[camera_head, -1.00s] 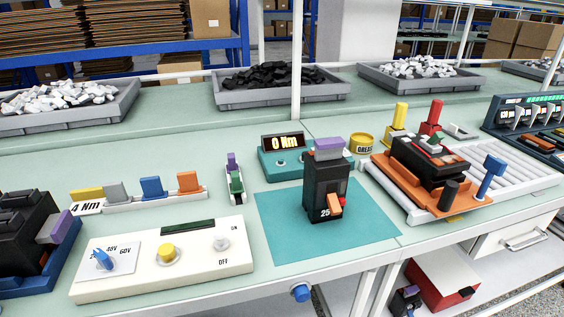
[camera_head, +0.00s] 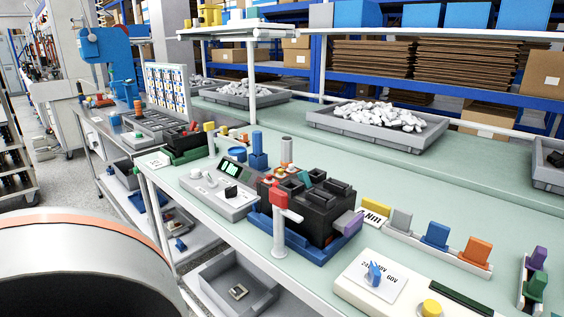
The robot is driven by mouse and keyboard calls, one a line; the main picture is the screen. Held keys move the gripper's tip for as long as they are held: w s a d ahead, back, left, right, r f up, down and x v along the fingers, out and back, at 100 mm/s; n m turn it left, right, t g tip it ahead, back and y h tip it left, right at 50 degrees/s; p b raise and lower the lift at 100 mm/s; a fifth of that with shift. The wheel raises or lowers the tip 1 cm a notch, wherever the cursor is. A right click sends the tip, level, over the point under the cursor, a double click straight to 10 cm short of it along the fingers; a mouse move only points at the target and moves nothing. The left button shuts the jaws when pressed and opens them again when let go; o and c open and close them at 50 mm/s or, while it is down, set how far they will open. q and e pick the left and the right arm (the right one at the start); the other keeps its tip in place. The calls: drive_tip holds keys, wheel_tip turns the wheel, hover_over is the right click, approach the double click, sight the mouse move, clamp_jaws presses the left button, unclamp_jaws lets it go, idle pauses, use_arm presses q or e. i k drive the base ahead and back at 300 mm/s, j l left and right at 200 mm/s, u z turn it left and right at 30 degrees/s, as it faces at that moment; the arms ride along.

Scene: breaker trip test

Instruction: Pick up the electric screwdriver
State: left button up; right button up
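I cannot make out the electric screwdriver for certain in the head view. A red-headed piece on a pale upright post (camera_head: 280,220) stands at the front edge of the bench (camera_head: 385,212); I cannot tell what it is. Behind it a black device (camera_head: 322,210) with a purple part at its right end sits in a blue cradle (camera_head: 300,252). Neither of my grippers is in view, so I cannot see whether they hold anything.
A grey unit with a green display (camera_head: 222,190) stands left of the black device. A white control box (camera_head: 385,290) with blue and yellow knobs lies at the lower right. Coloured blocks stand in a rack (camera_head: 436,255). A grey bin (camera_head: 238,280) sits below the bench.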

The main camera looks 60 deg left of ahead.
sight(287, 142)
drive_tip(key=u, duration=1.55)
drive_tip(key=i+j+z, duration=0.15)
drive_tip(key=j+z, duration=0.2)
drive_tip(key=j, duration=0.45)
drive_tip(key=j+z, duration=0.4)
drive_tip(key=j, duration=0.4)
